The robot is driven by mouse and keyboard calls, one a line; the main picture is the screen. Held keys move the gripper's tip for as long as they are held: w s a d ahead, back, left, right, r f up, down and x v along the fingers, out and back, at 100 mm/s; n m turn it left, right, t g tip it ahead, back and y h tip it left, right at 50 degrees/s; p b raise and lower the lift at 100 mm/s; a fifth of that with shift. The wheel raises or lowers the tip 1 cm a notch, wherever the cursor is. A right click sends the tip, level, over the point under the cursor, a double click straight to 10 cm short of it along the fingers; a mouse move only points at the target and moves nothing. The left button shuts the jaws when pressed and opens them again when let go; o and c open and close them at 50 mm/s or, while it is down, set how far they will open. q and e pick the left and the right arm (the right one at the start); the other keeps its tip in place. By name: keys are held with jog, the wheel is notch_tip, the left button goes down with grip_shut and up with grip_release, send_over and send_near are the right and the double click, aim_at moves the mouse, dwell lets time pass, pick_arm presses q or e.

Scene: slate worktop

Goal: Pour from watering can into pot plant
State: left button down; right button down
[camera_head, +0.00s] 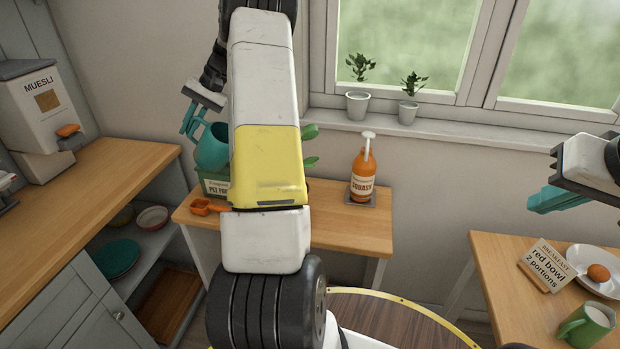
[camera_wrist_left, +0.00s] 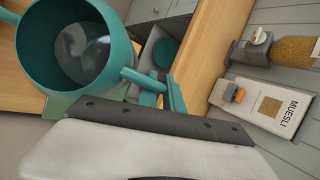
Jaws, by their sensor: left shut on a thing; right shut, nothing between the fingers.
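The teal watering can (camera_head: 212,150) is partly hidden behind my left arm, above the back table. In the left wrist view, I look into the open top of the watering can (camera_wrist_left: 112,62) and see a clear greyish surface inside. My left gripper (camera_head: 192,122) is shut on the can; its teal fingers also show at the can's side in the left wrist view (camera_wrist_left: 160,92). Green leaves (camera_head: 310,161) stick out to the right of my left arm; any pot below them is hidden. My right gripper (camera_head: 543,201) is shut and empty, above the right table.
A green pet food box (camera_head: 214,188), an orange scoop (camera_head: 203,208) and a squash bottle (camera_head: 362,175) stand on the back table (camera_head: 350,232). Two small potted plants (camera_head: 358,104) (camera_head: 407,111) stand on the windowsill. A sign (camera_head: 545,264), plate (camera_head: 578,262) and green mug (camera_head: 584,326) are right.

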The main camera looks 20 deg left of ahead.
pick_arm(q)
jog(key=a+f+m+t+h, duration=0.1)
jog(key=a+f+h, duration=0.3)
jog(key=a+h, duration=0.1)
jog(key=shift+s+m+h+b, duration=0.4)
jog(key=shift+h+b, duration=0.05)
jog(key=shift+h, duration=0.25)
dwell(1.0)
